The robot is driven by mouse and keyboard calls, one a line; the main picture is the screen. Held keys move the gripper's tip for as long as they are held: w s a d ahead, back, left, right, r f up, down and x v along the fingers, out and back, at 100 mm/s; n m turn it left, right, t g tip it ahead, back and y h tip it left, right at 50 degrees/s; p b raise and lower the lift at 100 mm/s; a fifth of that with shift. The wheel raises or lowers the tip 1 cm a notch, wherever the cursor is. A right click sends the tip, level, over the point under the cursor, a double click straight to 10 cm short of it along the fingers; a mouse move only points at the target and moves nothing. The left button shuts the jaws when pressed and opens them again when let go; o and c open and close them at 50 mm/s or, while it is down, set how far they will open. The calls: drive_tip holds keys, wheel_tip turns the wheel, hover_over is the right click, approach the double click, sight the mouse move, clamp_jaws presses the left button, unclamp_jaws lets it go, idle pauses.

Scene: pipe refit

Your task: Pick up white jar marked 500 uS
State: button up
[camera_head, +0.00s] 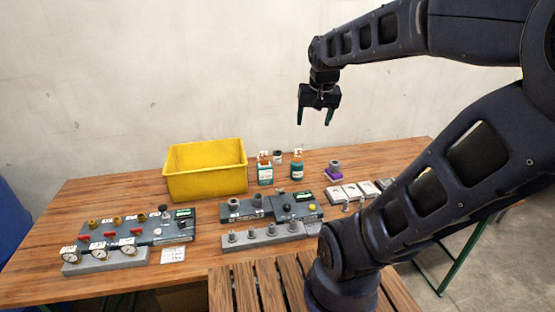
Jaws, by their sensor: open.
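A small whitish jar with a dark lid (278,158) stands upright near the back of the wooden table, between and slightly behind two teal bottles. Its marking is too small to read, so I cannot confirm 500 uS. Its lower part is hard to make out. My gripper (314,119) hangs in the air above the back of the table, up and to the right of the jar in the picture. Its two fingers point down, apart, with nothing between them.
The left teal bottle (265,172) and right teal bottle (297,167) flank the jar closely. A yellow bin (206,186) stands to the left. A purple-based fitting (334,170) is to the right. Grey fixtures (272,208) and a gauge panel (137,228) lie in front.

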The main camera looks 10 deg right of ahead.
drive_tip(key=w+f+m+g, duration=0.1)
drive_tip(key=w+m, duration=0.3)
drive_tip(key=w, duration=1)
drive_tip(key=m+g+h, duration=0.2)
drive_tip(key=m+h, duration=0.2)
drive_tip(key=m, duration=0.6)
hover_over(277, 156)
drive_tip(key=w+a, duration=0.2)
drive_tip(key=a, duration=0.1)
wheel_tip(277, 156, down, 32)
drive_tip(key=x, duration=0.4)
drive_tip(key=shift+d+f, duration=0.2)
drive_tip(key=shift+s+x, duration=0.2)
drive_tip(key=shift+x, duration=1.25)
drive_tip(key=shift+s+x, duration=0.15)
drive_tip(key=shift+x, duration=1.3)
drive_tip(key=shift+a, duration=0.1)
drive_tip(key=shift+c, duration=0.3)
drive_tip(key=c, duration=1)
